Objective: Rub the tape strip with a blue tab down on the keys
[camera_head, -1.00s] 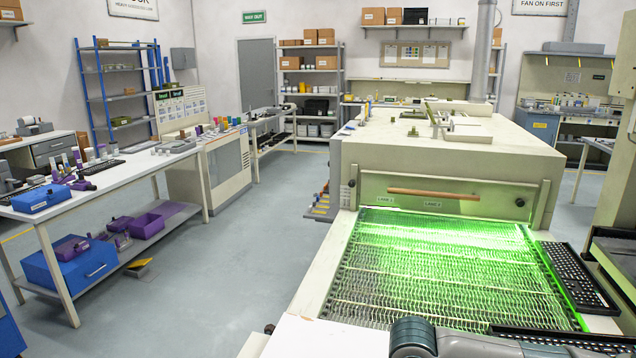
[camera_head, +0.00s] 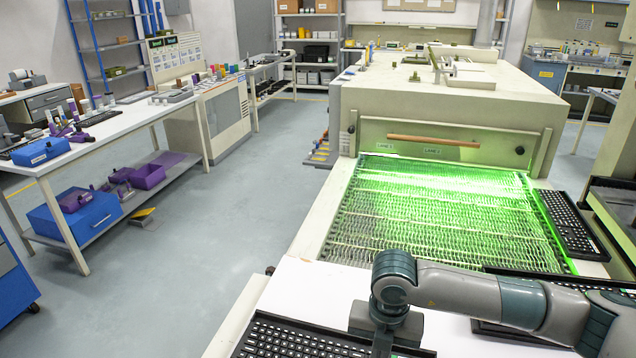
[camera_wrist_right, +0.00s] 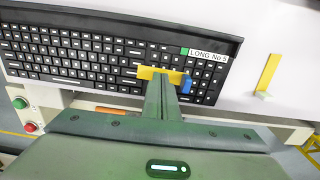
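In the right wrist view a black keyboard (camera_wrist_right: 95,58) lies on the white worktop. A yellow tape strip (camera_wrist_right: 147,72) with a blue tab (camera_wrist_right: 187,85) lies across its keys towards the right end, just below a green patch and a label reading "LONG No 5". My right gripper (camera_wrist_right: 167,80) is at this strip, its fingers together, covering part of it; whether the tips touch it is unclear. In the head view the keyboard (camera_head: 290,340) is at the bottom, with my right arm above its right part; the fingers are mostly cut off there. My left gripper is out of view.
Beyond stands a dryer with a green-lit mesh belt (camera_head: 440,215). Another keyboard (camera_head: 575,225) lies along the belt's right side. White worktop is bare left of my arm.

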